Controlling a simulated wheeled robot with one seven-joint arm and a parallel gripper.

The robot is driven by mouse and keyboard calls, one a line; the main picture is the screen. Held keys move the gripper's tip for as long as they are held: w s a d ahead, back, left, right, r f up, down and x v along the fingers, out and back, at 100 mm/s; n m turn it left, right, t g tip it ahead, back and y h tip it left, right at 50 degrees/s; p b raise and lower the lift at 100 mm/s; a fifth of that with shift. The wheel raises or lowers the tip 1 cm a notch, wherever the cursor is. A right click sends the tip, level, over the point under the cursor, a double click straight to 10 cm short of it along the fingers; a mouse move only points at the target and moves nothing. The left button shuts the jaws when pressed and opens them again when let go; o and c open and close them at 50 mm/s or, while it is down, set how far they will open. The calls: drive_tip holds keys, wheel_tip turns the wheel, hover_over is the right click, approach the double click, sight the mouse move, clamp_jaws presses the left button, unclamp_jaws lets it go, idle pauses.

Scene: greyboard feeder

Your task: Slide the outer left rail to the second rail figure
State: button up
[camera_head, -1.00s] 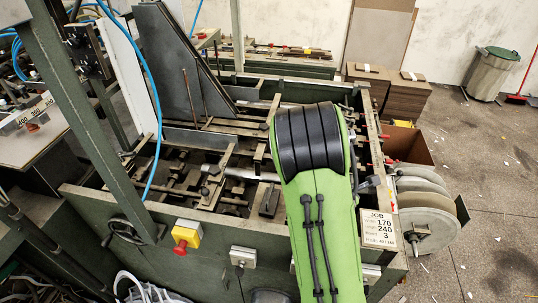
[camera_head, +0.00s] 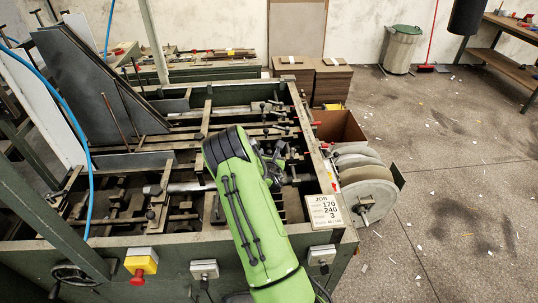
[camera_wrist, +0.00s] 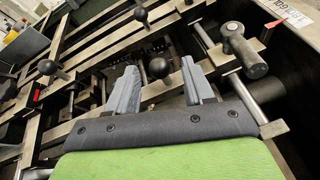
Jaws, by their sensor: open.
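My gripper (camera_wrist: 158,65) is open in the wrist view, its two grey fingers apart. A dark ball knob (camera_wrist: 158,68) shows between the fingertips; I cannot tell whether it lies within their reach. In the head view my green arm hides the fingers. The feeder (camera_head: 195,244) has several metal rails across its bed, among them one with a ball knob (camera_head: 154,190) on the left. I cannot tell for sure which is the outer left rail. The job card (camera_head: 325,211) at the front right corner reads 170, 240, 3.
More ball knobs (camera_wrist: 47,67) and a dark cylindrical handle (camera_wrist: 244,52) stand close around my fingers. A slanted grey plate (camera_head: 85,85) rises at the back left. Pale reels (camera_head: 366,190) sit at the right side. Floor at the right is mostly clear, with scraps.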

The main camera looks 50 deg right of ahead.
drive_tip(key=shift+w+d+f, duration=0.15)
drive_tip(key=shift+w+d, duration=0.05)
drive_tip(key=shift+w, duration=0.05)
clamp_jaws()
